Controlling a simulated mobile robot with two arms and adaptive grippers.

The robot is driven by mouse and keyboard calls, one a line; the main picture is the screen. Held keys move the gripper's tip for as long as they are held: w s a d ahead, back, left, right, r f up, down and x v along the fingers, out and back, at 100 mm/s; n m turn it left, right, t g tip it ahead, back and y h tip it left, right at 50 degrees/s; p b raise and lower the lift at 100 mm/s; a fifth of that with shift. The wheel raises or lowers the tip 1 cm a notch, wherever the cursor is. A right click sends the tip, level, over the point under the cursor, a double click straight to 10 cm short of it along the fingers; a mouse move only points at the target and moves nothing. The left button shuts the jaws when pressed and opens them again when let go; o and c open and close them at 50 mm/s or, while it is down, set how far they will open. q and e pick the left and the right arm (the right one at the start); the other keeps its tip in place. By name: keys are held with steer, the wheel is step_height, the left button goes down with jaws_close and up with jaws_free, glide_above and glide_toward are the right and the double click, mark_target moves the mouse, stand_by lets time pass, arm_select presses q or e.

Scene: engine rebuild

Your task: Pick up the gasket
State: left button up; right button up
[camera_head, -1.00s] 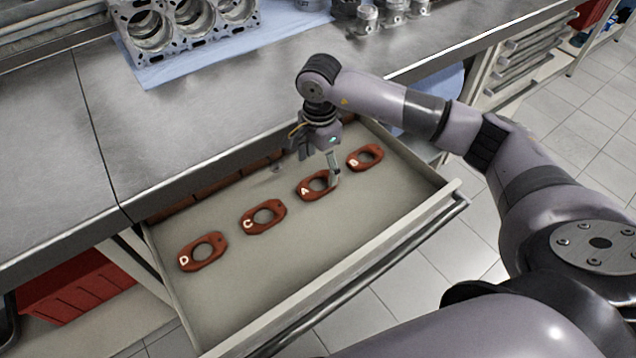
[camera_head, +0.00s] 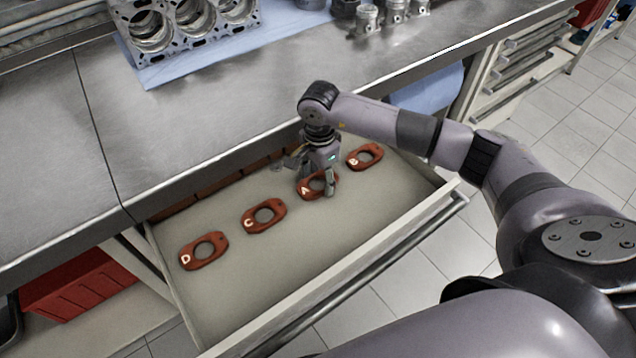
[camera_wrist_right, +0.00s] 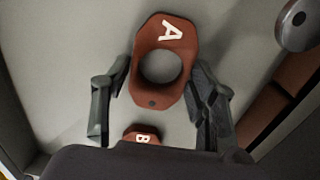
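Several reddish-brown gaskets lie flat in a row in the open drawer, lettered D (camera_head: 204,251), C (camera_head: 264,216), A (camera_head: 318,186) and B (camera_head: 365,157). My right gripper (camera_head: 314,186) is low over gasket A and hides part of it. In the right wrist view, gasket A (camera_wrist_right: 165,95) lies between the two spread fingers of my right gripper (camera_wrist_right: 160,95), with a gap on the left side and little or none on the right. Gasket B (camera_wrist_right: 142,134) is partly hidden below it. My left gripper is not in view.
The drawer (camera_head: 290,270) has low walls and bare floor between the gaskets. The steel workbench (camera_head: 200,130) stands above its back edge. An engine block (camera_head: 185,30) sits on a blue cloth, with several pistons (camera_head: 390,14) to its right.

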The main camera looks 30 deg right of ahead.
steer(key=c, duration=0.7)
